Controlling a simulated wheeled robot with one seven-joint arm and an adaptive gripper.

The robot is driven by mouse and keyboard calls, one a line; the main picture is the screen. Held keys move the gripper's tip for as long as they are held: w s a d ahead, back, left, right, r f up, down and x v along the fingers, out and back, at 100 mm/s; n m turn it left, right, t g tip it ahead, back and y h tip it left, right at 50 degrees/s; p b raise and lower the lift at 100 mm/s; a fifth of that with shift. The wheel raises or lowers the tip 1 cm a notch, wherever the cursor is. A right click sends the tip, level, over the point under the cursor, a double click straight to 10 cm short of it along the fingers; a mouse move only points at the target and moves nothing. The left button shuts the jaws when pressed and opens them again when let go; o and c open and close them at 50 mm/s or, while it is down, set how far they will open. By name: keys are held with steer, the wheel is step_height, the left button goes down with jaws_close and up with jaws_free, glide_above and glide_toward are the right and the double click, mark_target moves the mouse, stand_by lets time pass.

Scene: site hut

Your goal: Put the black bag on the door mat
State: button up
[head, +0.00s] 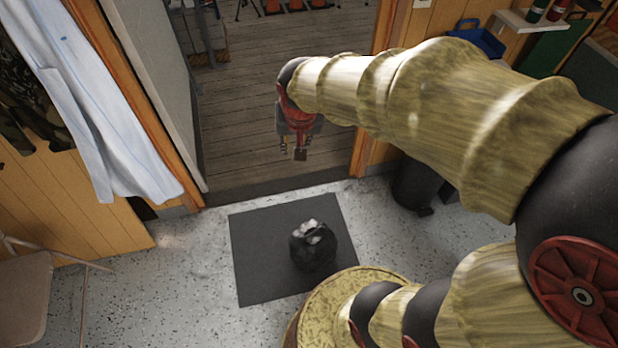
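The black bag (313,249) stands on the right part of the dark grey door mat (262,265), with some crumpled white and grey stuff showing at its top. The mat lies flat on the speckled floor in front of the doorway. My gripper (293,153) hangs fingers down, above and beyond the bag in the picture, apart from it. Nothing shows between its fingers, but they are too small to tell how far they are parted. My own body hides a little of the mat's near right edge.
An open doorway (270,120) leads to a plank floor. Coats (95,100) hang at the left above a folding chair (25,290). A dark bin (414,185) stands right of the doorway. A blue tray (478,40) is at the upper right. The floor left of the mat is clear.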

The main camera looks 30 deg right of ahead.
steer(key=s+a+r+n, duration=0.2)
steer(key=s+r, duration=0.2)
steer(key=s, duration=0.4)
steer(key=s+a+r+n+t+y, duration=0.1)
steer(key=s+a+r+n, duration=0.2)
steer(key=s, duration=0.5)
steer(key=shift+a+r, duration=0.2)
steer(key=shift+r, duration=0.25)
